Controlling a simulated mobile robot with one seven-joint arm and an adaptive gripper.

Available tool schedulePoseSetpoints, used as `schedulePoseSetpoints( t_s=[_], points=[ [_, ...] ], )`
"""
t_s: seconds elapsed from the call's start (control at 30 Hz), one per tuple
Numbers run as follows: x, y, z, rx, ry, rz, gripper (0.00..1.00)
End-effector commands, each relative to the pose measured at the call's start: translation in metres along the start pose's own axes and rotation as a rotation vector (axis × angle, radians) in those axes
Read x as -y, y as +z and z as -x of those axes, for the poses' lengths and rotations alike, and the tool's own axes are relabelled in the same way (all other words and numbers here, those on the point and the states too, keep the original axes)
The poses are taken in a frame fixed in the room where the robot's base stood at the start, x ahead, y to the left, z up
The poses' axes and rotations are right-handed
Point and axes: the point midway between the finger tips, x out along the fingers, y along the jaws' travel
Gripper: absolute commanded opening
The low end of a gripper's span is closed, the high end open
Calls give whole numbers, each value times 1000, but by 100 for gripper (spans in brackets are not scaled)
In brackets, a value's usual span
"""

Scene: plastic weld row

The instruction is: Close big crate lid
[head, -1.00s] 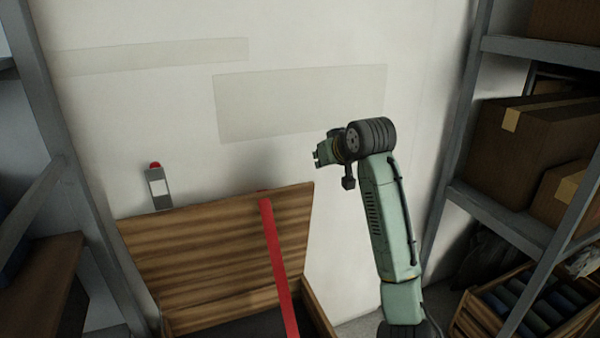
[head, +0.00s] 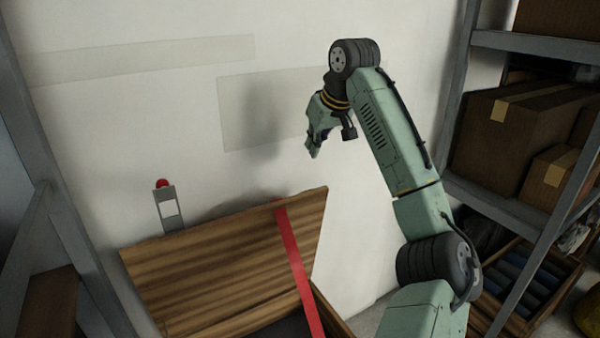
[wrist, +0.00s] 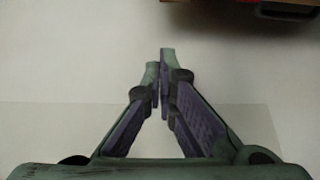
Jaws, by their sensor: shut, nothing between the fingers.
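The big crate's wooden lid (head: 235,265) stands raised and tilted near the white wall in the head view. A red strap (head: 297,265) runs down over it from its top edge. Only a little of the crate body (head: 332,318) shows at the bottom of the picture.
A grey post with a red top (head: 168,208) stands behind the lid. A metal shelf (head: 500,205) with cardboard boxes (head: 515,125) is on the right, with a wooden crate of dark rolls (head: 525,280) low down. A grey upright (head: 60,190) stands at the left.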

Motion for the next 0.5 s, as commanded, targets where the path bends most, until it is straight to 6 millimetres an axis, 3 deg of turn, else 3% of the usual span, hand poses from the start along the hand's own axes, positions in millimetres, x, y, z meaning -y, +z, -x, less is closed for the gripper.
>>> schedulePoseSetpoints(
  t_s=[0.17,0.5],
  points=[
    [0,0,-14,2,0,-1,0],
    [0,-1,-83,2,-1,-1,0]
  ],
)
